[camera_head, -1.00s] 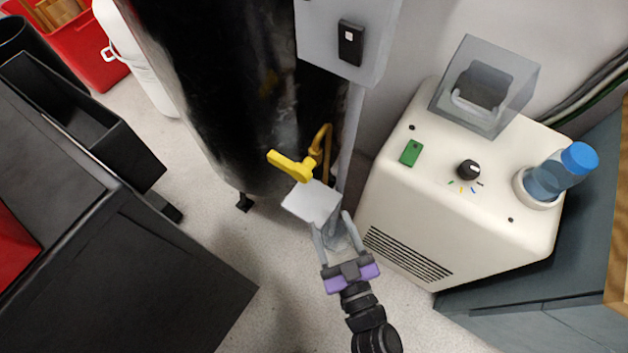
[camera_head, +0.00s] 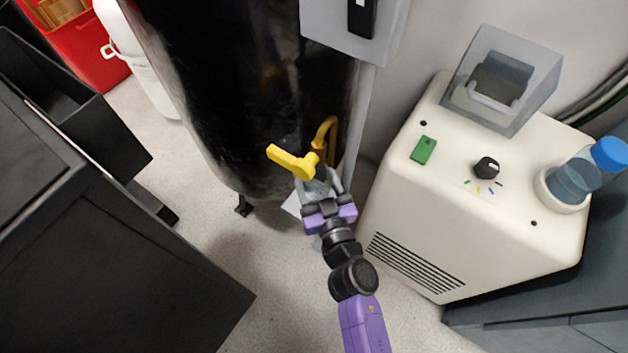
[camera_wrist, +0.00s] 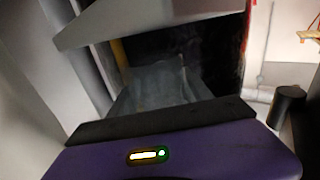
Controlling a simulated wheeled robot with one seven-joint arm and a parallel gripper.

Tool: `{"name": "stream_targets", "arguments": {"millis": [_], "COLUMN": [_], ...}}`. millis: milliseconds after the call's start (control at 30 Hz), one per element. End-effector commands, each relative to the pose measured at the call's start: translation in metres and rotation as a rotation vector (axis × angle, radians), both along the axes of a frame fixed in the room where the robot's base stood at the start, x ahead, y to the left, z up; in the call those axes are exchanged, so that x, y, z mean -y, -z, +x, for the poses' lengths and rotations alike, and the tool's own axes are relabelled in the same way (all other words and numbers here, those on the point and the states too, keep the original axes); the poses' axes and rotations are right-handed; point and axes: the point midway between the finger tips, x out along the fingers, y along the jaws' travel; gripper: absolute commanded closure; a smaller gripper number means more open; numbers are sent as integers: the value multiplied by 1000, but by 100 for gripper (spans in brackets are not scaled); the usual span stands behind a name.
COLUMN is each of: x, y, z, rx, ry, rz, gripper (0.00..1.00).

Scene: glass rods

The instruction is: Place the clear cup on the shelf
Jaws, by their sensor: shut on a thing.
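My gripper (camera_head: 320,187) is shut on a greyish see-through thing, apparently the clear cup (camera_wrist: 158,84), beside the yellow tap handle. In the wrist view the cup lies just beyond the dark gripper edge, blurred and partly hidden. In the head view the gripper and the tap hide most of it, and I cannot tell its tilt or whether it touches the tap. A pale flat patch (camera_head: 292,205) shows left of the gripper. A small wooden ledge (camera_wrist: 309,36) at the wrist view's upper right may be the shelf.
A yellow tap (camera_head: 293,163) sticks out from a black tank (camera_head: 235,90). A cream machine (camera_head: 440,225) with a clear box (camera_head: 503,75) and a blue-capped bottle (camera_head: 588,172) stands to the right. A black cabinet (camera_head: 110,260) is at left. Floor between is clear.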

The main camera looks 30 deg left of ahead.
Motion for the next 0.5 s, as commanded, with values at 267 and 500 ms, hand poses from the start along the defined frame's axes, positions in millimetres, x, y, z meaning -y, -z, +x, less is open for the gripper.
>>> {"name": "stream_targets", "arguments": {"millis": [267, 500], "x": [0, 0], "y": [22, 22], "z": [0, 0], "rx": [1, 0], "ry": [0, 0], "rz": [0, 0], "gripper": [82, 82]}}
